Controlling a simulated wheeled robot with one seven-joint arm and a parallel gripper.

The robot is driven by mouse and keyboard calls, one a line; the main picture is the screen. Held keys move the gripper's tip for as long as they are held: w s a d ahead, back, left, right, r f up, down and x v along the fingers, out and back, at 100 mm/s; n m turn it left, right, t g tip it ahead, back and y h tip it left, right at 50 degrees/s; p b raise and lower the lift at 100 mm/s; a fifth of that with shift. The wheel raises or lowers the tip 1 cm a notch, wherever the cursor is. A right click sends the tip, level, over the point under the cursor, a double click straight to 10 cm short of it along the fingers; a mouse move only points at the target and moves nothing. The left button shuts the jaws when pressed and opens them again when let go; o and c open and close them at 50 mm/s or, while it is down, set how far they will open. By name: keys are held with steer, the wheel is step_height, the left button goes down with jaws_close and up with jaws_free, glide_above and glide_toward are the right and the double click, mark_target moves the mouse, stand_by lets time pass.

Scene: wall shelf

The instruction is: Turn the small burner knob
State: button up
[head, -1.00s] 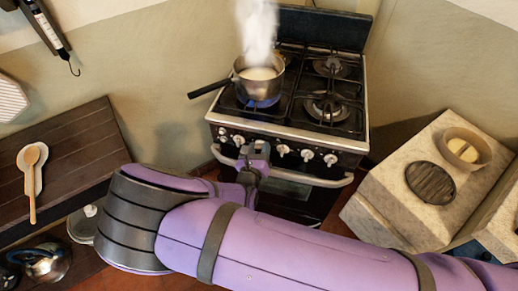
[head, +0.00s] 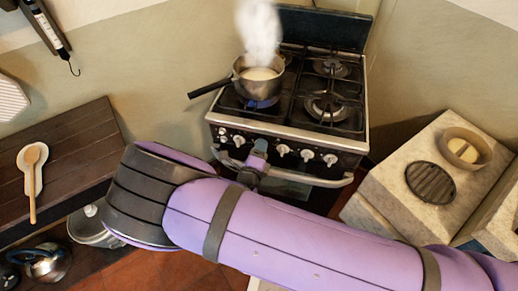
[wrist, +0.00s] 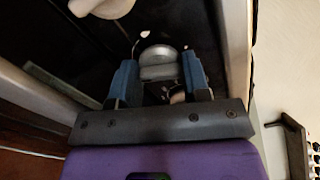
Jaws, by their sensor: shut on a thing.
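My gripper (head: 259,147) is at the front panel of the stove, among a row of white knobs. In the wrist view, the two blue fingers of my gripper (wrist: 158,72) stand on either side of a pale grey knob (wrist: 159,65) and are shut on it. In the head view my fingers hide this knob. Another white knob (head: 283,149) is just right of my gripper, and one more (head: 239,140) is just left. A neighbouring knob (wrist: 102,6) shows at the top left of the wrist view.
A steaming pot (head: 259,80) stands on the left front burner with a blue flame (head: 262,103) under it. Its handle sticks out left. The oven rail (head: 337,182) runs below the knobs. A stone counter (head: 395,177) is at right, a dark wooden counter (head: 80,150) at left.

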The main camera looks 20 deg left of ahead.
steer(key=shift+n, duration=1.6)
steer(key=o, duration=0.9)
steer(key=shift+s, duration=0.1)
steer(key=s, duration=1)
steer(key=shift+s, duration=0.3)
